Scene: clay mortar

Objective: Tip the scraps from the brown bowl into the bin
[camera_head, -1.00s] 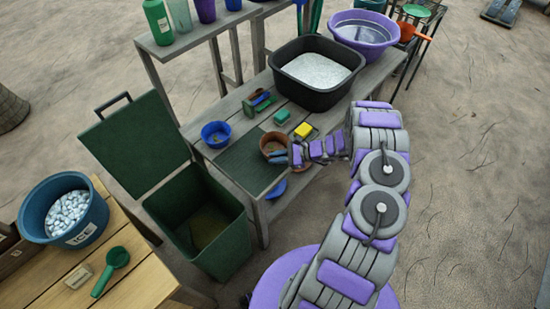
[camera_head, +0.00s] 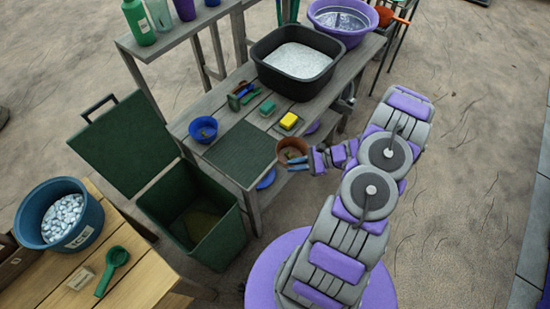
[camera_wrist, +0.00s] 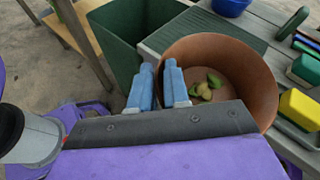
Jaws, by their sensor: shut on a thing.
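The brown bowl (camera_head: 285,147) is upright, and my gripper (camera_head: 296,160) is shut on its near rim. It is just off the front edge of the bench, beside the dark green mat. In the wrist view the brown bowl (camera_wrist: 262,82) has a few green and yellowish scraps (camera_wrist: 206,88) on its floor. The blue fingers of my gripper (camera_wrist: 160,86) sit at its left wall. The dark green bin (camera_head: 190,222) stands open, left of the bowl and lower, with its lid raised. It also shows in the wrist view (camera_wrist: 120,40), at the upper left.
A blue bowl (camera_head: 203,129), a yellow sponge (camera_head: 289,121), a green block (camera_head: 267,108) and brushes (camera_head: 241,95) lie on the bench. A black basin (camera_head: 260,68) stands farther back. A wooden table (camera_head: 135,270) with an ice tub (camera_head: 30,222) is left of the bin.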

